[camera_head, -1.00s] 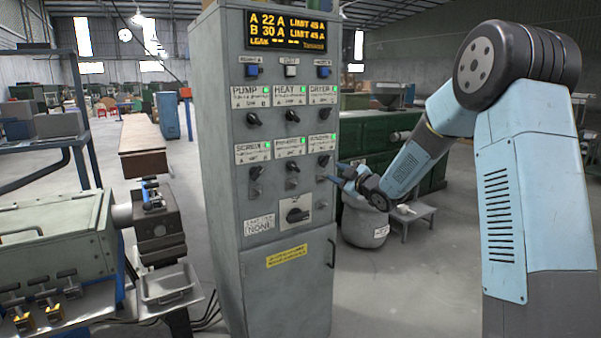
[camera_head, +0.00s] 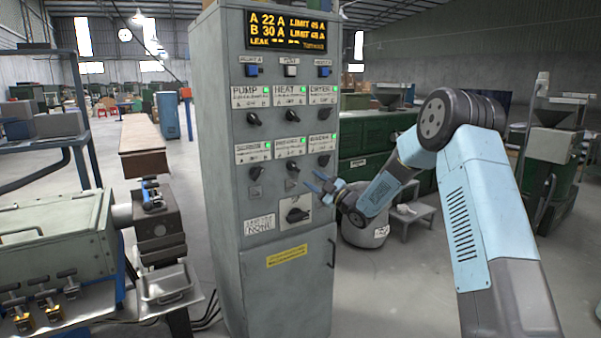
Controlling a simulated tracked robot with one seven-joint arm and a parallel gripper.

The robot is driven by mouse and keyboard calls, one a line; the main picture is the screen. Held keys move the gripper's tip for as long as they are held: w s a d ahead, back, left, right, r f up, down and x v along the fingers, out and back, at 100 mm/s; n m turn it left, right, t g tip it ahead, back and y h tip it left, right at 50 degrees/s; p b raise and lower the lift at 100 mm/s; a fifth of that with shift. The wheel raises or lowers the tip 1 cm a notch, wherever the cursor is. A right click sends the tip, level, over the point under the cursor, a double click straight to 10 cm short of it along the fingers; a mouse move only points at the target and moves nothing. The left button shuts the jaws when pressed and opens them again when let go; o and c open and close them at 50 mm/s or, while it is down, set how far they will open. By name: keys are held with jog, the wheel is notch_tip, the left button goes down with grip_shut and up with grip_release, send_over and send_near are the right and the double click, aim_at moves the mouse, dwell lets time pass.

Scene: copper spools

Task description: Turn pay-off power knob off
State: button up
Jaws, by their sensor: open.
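A grey control cabinet (camera_head: 270,285) stands in the middle, with a panel of black knobs in two rows. The upper labels read PUMP, HEAT and DRYER. The lower labels are blurred, so I cannot tell for certain which is pay-off. The lower row has a left knob (camera_head: 255,172), a middle knob (camera_head: 293,167) and a right knob (camera_head: 324,160). Green lamps are lit beside the labels. My gripper (camera_head: 311,181) is open and empty, in front of the panel's right side, below the right knob and right of the middle one. I see no contact with a knob.
A larger rotary switch (camera_head: 297,213) sits lower on the panel, just below my gripper. A display (camera_head: 286,31) glows at the top. A green machine (camera_head: 55,235) stands at left, and a grey bin (camera_head: 364,228) stands behind my forearm.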

aim_at(298, 169)
jog(key=x, duration=0.7)
jog(key=shift+w+a+r, duration=0.1)
jog(key=shift+w+a, duration=0.15)
jog(key=shift+a, duration=0.05)
grip_shut()
jog(key=shift+d, duration=0.1)
